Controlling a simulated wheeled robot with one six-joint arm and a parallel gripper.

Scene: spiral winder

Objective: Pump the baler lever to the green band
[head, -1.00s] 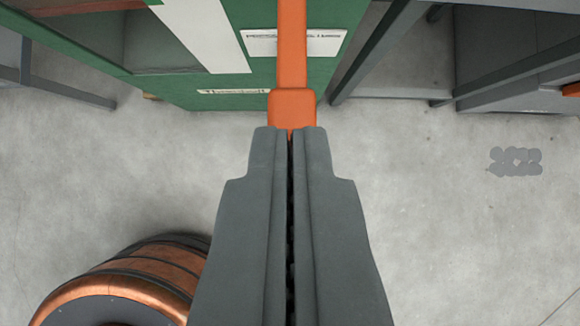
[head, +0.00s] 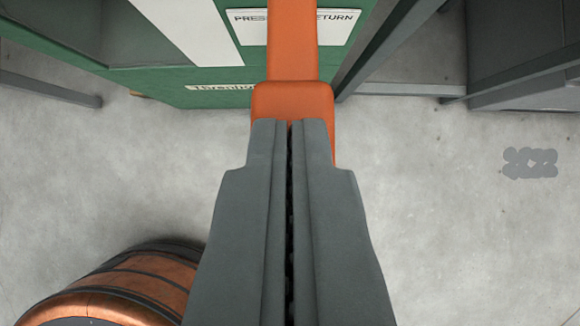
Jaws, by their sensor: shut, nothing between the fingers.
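The orange lever (head: 292,42) runs down from the top edge in front of the green baler (head: 185,96) and ends in a thicker orange block (head: 292,98). My grey gripper (head: 289,124) is shut and empty, with its fingertips overlapping the lower part of that block. I cannot tell whether they touch it or are just in front of it. The lever's upper end is out of view. No gauge with a green band shows. A white label (head: 345,27) behind the lever is partly covered; "PRES" and "ETURN" can be read.
A copper-coloured drum with dark bands (head: 130,285) stands at the lower left, near my gripper's side in the picture. Dark grey frame bars (head: 400,88) and a grey box (head: 530,90) are at the upper right.

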